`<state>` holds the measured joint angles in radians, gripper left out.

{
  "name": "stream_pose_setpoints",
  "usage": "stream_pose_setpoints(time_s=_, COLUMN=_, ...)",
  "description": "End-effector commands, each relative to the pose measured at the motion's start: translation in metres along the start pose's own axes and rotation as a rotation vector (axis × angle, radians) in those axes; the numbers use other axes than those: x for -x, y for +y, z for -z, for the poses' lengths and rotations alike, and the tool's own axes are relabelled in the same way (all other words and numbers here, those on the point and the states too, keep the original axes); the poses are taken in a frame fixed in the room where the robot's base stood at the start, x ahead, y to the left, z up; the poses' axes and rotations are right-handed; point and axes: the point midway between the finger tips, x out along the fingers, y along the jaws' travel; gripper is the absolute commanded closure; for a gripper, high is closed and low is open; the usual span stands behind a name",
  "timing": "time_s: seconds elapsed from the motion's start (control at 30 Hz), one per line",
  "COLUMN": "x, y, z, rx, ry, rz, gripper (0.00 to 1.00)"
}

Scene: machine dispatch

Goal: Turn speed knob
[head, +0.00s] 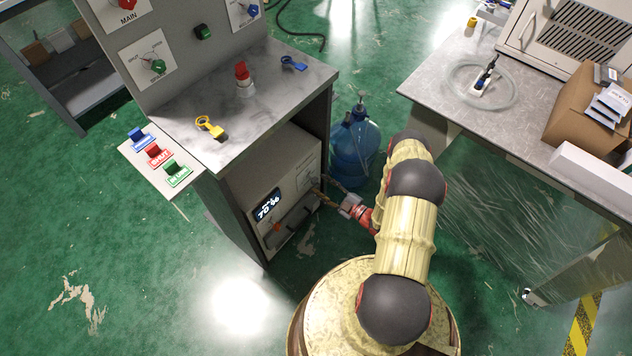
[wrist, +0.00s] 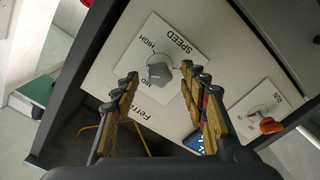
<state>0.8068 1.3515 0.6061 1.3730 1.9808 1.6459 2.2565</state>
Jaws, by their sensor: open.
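The speed knob (wrist: 158,75) is a grey round knob on a white plate marked SPEED, HIGH and MID, on the front of a pale machine (head: 272,165). The way its pointer faces is not clear. In the wrist view my gripper (wrist: 161,80) is open, with one finger on each side of the knob in the picture. No contact between fingers and knob can be made out. In the head view my gripper (head: 325,192) reaches toward the machine's front right end. The knob is too small to make out there.
An orange-handled switch marked RUN (wrist: 270,125) sits on the same panel. The machine has a lit display (head: 267,204) and stands under a grey bench (head: 240,115). A blue water bottle (head: 355,150) stands close beyond my gripper. Another table (head: 450,85) is at right.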

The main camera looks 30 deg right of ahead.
Motion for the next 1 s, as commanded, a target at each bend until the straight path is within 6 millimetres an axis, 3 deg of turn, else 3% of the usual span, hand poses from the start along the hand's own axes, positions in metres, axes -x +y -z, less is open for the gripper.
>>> stream_pose_setpoints(time_s=0.2, x=0.044, y=0.001, z=-0.001, rx=0.0, ry=-0.003, rz=-0.003, gripper=0.56)
stream_pose_setpoints(time_s=0.4, x=0.07, y=0.001, z=-0.001, rx=0.0, ry=-0.003, rz=-0.002, gripper=0.56)
stream_pose_setpoints(time_s=0.6, x=0.08, y=0.0, z=0.0, rx=0.001, ry=0.0, rz=-0.001, gripper=0.56)
stream_pose_setpoints(time_s=1.0, x=0.08, y=0.0, z=0.0, rx=0.001, ry=0.001, rz=0.0, gripper=0.56)
